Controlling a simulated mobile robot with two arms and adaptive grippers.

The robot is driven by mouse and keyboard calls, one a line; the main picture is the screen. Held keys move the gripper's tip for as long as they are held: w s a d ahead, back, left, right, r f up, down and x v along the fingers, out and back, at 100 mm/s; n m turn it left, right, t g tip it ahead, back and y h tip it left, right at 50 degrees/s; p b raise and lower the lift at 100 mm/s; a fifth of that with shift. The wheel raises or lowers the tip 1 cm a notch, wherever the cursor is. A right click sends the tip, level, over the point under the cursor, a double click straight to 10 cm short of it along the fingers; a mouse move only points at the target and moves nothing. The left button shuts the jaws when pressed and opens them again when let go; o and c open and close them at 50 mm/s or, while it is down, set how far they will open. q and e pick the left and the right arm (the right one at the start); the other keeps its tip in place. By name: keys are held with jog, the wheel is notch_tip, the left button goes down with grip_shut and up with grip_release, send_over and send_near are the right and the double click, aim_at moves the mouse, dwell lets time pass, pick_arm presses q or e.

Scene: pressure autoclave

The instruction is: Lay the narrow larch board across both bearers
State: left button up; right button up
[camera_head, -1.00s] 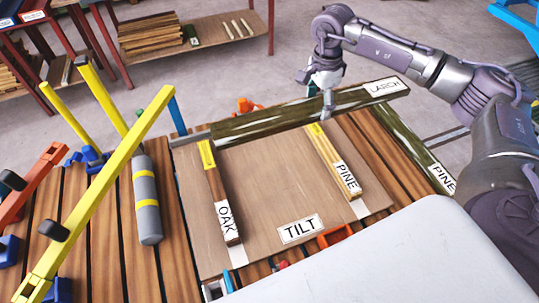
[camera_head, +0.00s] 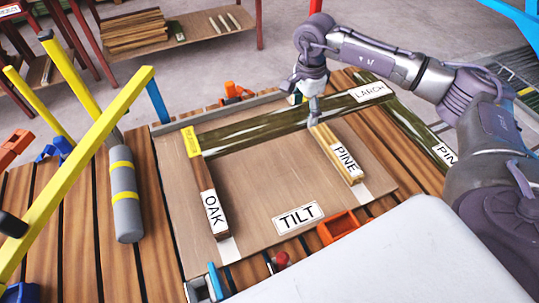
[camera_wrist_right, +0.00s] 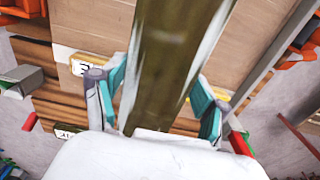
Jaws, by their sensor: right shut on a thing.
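The larch board (camera_head: 260,130), dark green-brown with pale streaks and a LARCH label at its right end, spans from the far end of the OAK bearer (camera_head: 208,190) past the far end of the PINE bearer (camera_head: 338,150). Its left end is beside the oak's yellow patch. I cannot tell whether it touches the bearers or hangs just above them. My right gripper (camera_head: 312,110) is shut on the board near the pine bearer. In the right wrist view, the board (camera_wrist_right: 175,50) runs between the teal fingers of the gripper (camera_wrist_right: 158,97). My left gripper is not in view.
The bearers lie on a brown panel with a TILT label (camera_head: 299,217), on a slatted table. Another dark green board (camera_head: 412,125) labelled PINE lies to the right. Orange clamps (camera_head: 338,227) sit at the edge.

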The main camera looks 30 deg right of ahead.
aim_at(274, 138)
jog(key=a+f, duration=0.2)
jog(key=a, duration=0.1)
jog(key=s+a+f+p, duration=0.1)
jog(key=a+f, duration=0.1)
jog(key=a, duration=0.1)
jog(key=s+a+f+p, duration=0.1)
jog(key=a+f, duration=0.1)
jog(key=a, duration=0.2)
jog(key=shift+s+a, duration=0.1)
jog(key=shift+s, duration=0.1)
notch_tip(274, 138, down, 4)
jog(key=shift+a+r+p, duration=0.1)
jog(key=shift+p, duration=0.25)
jog(key=shift+f, duration=0.3)
jog(key=o, duration=1.7)
jog(key=shift+s, duration=0.1)
jog(key=shift+r, duration=0.1)
